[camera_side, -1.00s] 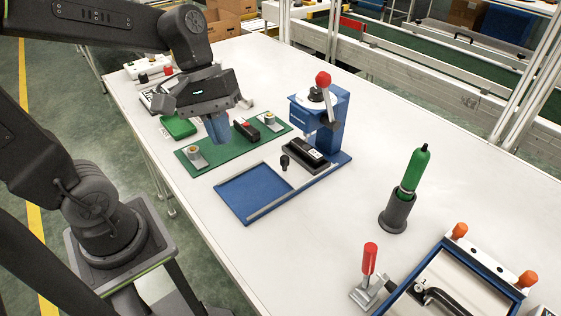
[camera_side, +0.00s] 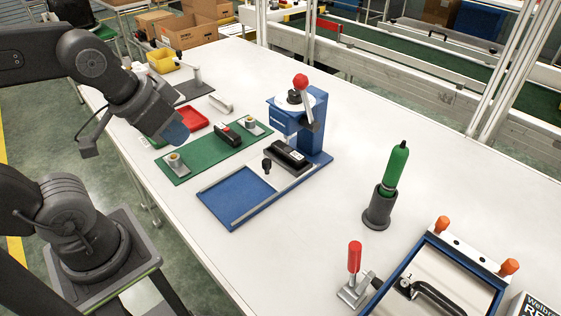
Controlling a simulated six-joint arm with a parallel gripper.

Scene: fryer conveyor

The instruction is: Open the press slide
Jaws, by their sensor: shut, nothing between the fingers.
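The blue press (camera_side: 318,118) stands mid-table with a red-knobbed lever and a white round top. Its slide (camera_side: 288,156) is a black block with a small black upright knob (camera_side: 266,165) at its left end. The slide sits at the press end of the base, partly beneath the press head. The blue base plate (camera_side: 236,196) lies bare in front, edged by metal rails. My gripper (camera_side: 178,133) has blue fingertips and is shut and empty, left of the press, near the green board's left edge. It is well apart from the slide.
A green board (camera_side: 212,152) with two metal fixtures and a red-black part lies between my gripper and the press. A red tray (camera_side: 193,118) sits behind it. A green bottle in a dark holder (camera_side: 378,209) and a red-handled clamp (camera_side: 354,262) stand to the right.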

